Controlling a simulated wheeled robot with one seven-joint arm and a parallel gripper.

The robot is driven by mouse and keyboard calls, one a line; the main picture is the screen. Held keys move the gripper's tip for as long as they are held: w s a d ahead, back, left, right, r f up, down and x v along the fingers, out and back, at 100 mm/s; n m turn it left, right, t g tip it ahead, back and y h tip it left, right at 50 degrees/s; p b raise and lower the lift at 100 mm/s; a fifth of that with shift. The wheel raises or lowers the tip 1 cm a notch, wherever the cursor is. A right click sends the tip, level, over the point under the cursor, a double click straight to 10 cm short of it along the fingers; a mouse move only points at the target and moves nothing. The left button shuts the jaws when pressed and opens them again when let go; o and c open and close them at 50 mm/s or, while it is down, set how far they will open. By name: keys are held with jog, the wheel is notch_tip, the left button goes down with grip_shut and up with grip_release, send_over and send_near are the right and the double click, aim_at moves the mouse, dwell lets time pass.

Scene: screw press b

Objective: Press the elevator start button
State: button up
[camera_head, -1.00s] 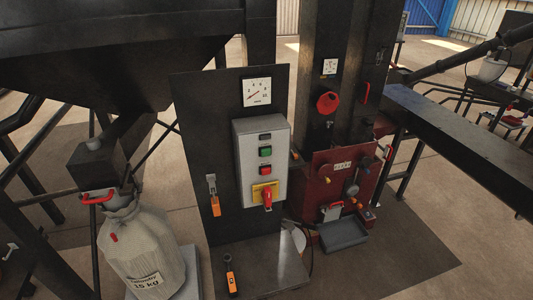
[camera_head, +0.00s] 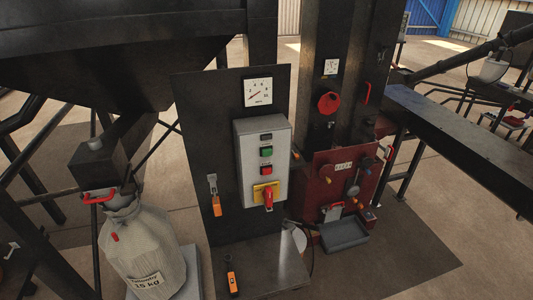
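A grey control box (camera_head: 246,160) is fixed to a dark upright panel (camera_head: 217,133) in the middle of the view. It carries a small dark display or label at its top (camera_head: 265,136), a green button (camera_head: 266,152) and a red button (camera_head: 266,170) below it. Under these is a red rotary handle (camera_head: 268,198) on a yellow plate (camera_head: 257,189). The writing on the box is too small to read, so I cannot tell which button is named elevator start. My gripper is not in view.
A dial gauge (camera_head: 258,92) sits above the box. A tied sack (camera_head: 145,245) stands at the left under a dark hopper (camera_head: 120,40). A red machine panel (camera_head: 325,190) with knobs and a grey tray (camera_head: 344,235) is to the right. Open floor (camera_head: 490,245) lies at the lower right.

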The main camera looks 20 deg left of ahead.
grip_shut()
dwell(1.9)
